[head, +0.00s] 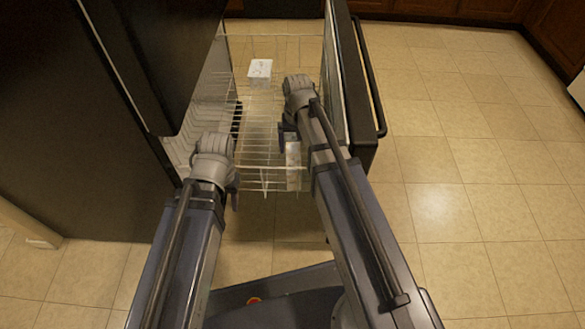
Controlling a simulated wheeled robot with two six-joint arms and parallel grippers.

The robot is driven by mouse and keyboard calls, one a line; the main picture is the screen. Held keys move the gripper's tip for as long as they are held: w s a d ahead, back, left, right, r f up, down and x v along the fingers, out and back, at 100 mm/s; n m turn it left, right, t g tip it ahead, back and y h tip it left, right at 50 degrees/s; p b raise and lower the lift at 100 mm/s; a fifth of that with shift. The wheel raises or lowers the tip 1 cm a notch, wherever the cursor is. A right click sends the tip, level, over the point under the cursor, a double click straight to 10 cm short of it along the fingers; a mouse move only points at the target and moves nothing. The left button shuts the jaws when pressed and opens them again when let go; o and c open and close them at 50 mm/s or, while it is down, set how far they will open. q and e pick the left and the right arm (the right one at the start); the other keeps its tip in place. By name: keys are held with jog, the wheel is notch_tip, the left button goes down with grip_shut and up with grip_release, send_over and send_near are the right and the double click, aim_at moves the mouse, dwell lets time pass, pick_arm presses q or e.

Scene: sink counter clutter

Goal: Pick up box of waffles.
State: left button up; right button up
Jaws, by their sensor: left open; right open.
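A small white box (260,70) with dark marks on top sits toward the back of the wire basket (262,178) of a pulled-out drawer. A second pale, narrow item (293,160) shows at the basket's front right, partly behind my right arm. I cannot read a label on either, so I cannot tell which is the box of waffles. My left gripper (234,190) is open and empty near the basket's front left corner. My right gripper (286,134) is open over the basket's right side, close to the pale item; its fingers are mostly hidden by the arm.
The drawer front (362,85) with its long dark handle stands to the right of my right arm. A dark fridge body (75,130) rises on the left. Tiled floor (460,150) is clear on the right. Brown cabinets (440,8) line the back.

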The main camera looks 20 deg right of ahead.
aim_at(296, 157)
jog(key=shift+w+f+b, duration=0.15)
jog(key=shift+f+b, duration=0.7)
jog(key=shift+f, duration=0.4)
jog(key=shift+f, duration=0.1)
notch_tip(296, 157, down, 3)
jog(key=b, duration=0.2)
jog(key=shift+r+b, duration=0.2)
jog(key=shift+b, duration=0.15)
jog(key=f+b, duration=0.3)
jog(key=a+f+b, duration=0.1)
jog(key=f+b, duration=0.1)
jog(key=shift+f, duration=0.1)
jog(key=shift+d, duration=0.1)
grip_shut()
